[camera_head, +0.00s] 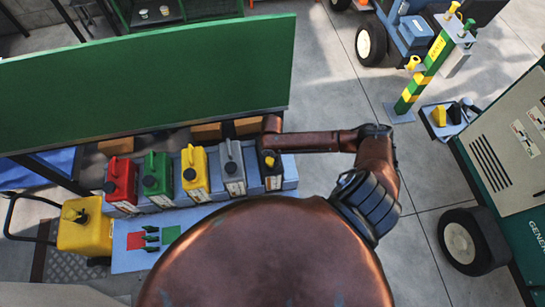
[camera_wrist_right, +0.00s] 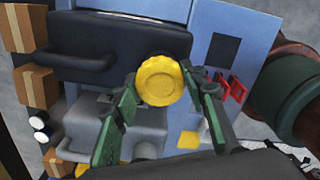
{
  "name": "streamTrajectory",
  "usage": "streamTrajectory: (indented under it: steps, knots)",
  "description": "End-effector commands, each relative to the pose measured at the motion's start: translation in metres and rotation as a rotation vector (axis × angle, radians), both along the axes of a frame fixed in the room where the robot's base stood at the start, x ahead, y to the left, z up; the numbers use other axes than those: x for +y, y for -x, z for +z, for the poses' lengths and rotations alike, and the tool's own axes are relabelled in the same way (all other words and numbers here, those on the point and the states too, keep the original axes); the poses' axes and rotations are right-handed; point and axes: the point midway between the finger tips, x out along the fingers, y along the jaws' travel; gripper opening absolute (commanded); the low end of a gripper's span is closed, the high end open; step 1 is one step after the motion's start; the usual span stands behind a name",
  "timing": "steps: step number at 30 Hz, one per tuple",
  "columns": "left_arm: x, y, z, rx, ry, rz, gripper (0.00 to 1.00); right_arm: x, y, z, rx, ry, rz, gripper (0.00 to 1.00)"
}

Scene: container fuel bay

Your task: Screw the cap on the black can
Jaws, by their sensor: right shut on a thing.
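The black can (camera_head: 272,184) stands at the right end of a row of cans in the head view. It also fills the upper left of the right wrist view (camera_wrist_right: 110,45), with its dark handle. The yellow cap (camera_wrist_right: 160,80) lies between the two green fingers of my right gripper (camera_wrist_right: 162,86), which is shut on it. The cap is at the near edge of the black can and hides what is under it, so I cannot tell whether it is seated on a neck. In the head view my right gripper (camera_head: 268,153) is over the black can. My left gripper is out of view.
The grey can (camera_head: 233,172) stands close beside the black can. Yellow (camera_head: 195,173), green (camera_head: 157,178) and red (camera_head: 121,183) cans follow to the left. A blue board (camera_head: 130,262) with coloured squares lies in front. A green panel (camera_head: 150,75) rises behind.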

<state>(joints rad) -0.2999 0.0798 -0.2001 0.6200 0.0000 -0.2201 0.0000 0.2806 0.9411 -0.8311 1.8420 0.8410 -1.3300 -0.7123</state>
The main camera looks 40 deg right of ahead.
Motion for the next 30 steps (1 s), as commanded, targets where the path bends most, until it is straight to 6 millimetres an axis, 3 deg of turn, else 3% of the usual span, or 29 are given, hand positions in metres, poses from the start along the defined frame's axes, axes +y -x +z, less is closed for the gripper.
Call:
streamTrajectory:
  steps: [30]
  knots:
    - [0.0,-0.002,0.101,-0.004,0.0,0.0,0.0,0.001,-0.001,0.004,-0.001,-0.001,-0.925,0.23]
